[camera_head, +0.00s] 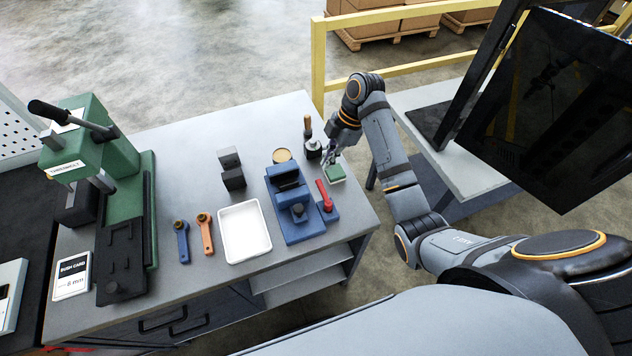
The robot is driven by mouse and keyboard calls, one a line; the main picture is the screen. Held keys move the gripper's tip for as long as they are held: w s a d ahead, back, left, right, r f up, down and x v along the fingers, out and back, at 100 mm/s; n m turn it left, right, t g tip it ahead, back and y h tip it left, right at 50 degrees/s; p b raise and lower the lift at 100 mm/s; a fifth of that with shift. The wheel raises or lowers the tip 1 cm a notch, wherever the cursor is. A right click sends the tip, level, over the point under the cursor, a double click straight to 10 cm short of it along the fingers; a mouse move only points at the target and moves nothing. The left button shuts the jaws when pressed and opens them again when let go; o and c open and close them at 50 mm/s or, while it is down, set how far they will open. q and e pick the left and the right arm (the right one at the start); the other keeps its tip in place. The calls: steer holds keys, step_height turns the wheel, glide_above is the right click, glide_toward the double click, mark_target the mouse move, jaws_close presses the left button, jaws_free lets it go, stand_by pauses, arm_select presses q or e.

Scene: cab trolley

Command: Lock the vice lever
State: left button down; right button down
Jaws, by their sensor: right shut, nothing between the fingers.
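The blue vice (287,194) stands on the right part of the grey bench. Its red lever (323,195) sits on a small blue block at the vice's right side and leans up and to the left. My right gripper (327,163) is shut and empty, pointing down at the bench's right end. It is beyond the lever, apart from it, close above or beside a small green-topped block (335,174); I cannot tell whether they touch. My left gripper is not in view.
A wooden-handled tool on a dark base (312,148) stands close left of my right gripper. A white tray (245,258), orange (206,234) and blue (182,241) wrenches, black blocks (232,178) and a green press (125,220) stand further left. A monitor (550,105) is at right.

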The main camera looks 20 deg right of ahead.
mark_target(323, 194)
steer(key=b+x, duration=0.3)
steer(key=x, duration=0.1)
steer(key=shift+d, duration=0.1)
steer(key=p+x, duration=0.1)
steer(key=x, duration=0.4)
steer(key=shift+r, duration=0.1)
steer(key=shift+a+f+p, duration=0.25)
steer(key=shift+f+p, duration=0.05)
steer(key=shift+f, duration=0.3)
steer(key=shift+w, duration=0.15)
